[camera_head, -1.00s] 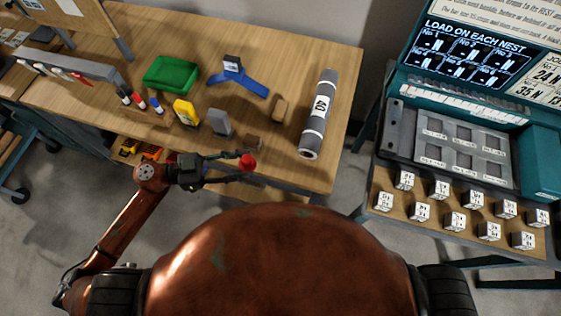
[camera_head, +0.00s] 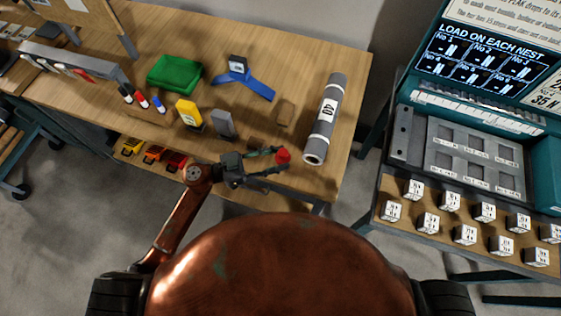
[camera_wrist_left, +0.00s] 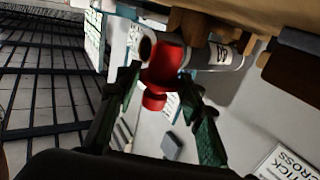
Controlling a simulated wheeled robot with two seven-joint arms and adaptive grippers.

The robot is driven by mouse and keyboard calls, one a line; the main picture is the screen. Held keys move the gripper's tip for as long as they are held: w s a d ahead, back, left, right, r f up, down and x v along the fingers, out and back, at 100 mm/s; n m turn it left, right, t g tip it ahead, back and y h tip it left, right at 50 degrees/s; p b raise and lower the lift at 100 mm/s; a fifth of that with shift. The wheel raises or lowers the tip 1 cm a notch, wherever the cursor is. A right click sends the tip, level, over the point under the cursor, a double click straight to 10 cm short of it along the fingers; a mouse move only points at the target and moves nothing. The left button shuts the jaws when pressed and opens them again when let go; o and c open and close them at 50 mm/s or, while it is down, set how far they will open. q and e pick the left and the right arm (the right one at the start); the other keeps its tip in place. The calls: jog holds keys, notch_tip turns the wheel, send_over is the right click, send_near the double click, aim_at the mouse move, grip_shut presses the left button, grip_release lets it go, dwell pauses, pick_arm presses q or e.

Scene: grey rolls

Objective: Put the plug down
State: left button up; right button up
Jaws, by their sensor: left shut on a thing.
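The plug (camera_head: 283,155) is a small red piece at the tip of my left gripper (camera_head: 276,160), by the front right part of the wooden table (camera_head: 312,183). In the left wrist view the red plug (camera_wrist_left: 163,68) sits between the two green-padded fingers of the left gripper (camera_wrist_left: 160,92), which are shut on it. Whether the plug touches the table cannot be told. My right gripper is not in view.
A grey roll (camera_head: 324,118) with a white label lies right of the plug. A tan block (camera_head: 285,113), a grey block (camera_head: 223,124) and a yellow item (camera_head: 189,114) stand behind. A green tray (camera_head: 174,74) and blue stand (camera_head: 241,78) are farther back. A machine bench (camera_head: 449,225) stands at right.

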aim_at(281, 162)
pick_arm(q)
jog(key=shift+w+d+f, duration=0.15)
jog(key=shift+d+f, duration=0.15)
jog(key=shift+f, duration=0.1)
notch_tip(281, 162, down, 4)
jog(key=shift+w+d+r+b, duration=0.15)
jog(key=shift+r+b, duration=0.1)
jog(key=shift+b, duration=0.7)
jog(key=shift+r, duration=0.1)
jog(key=o, duration=1.1)
jog(key=shift+f, duration=0.2)
